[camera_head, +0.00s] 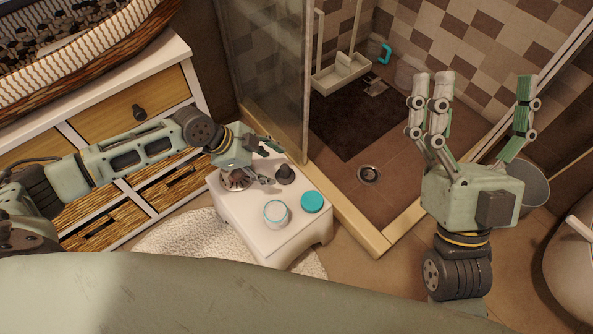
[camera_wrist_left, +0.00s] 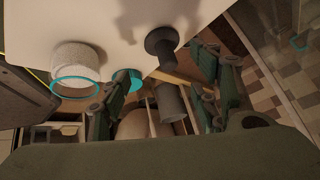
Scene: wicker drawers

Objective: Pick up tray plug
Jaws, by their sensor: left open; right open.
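The tray plug, a small dark knob-shaped piece (camera_head: 285,174), stands on the white stool (camera_head: 294,234). In the left wrist view the dark plug (camera_wrist_left: 161,43) shows near the top centre, just beyond the fingers. My left gripper (camera_head: 268,164) is open over the stool, its fingers just left of the plug and apart from it. Its green fingers (camera_wrist_left: 165,95) also show in the left wrist view with nothing held. My right gripper (camera_head: 480,95) is open and empty, raised with its fingers upward at the right, far from the stool.
A white jar with a teal rim (camera_head: 276,213) and a teal round lid (camera_head: 312,201) stand near the plug. A drawer cabinet (camera_head: 100,130) is at left, a shower with a floor drain (camera_head: 369,175) behind. A grey bin (camera_head: 533,182) is at right.

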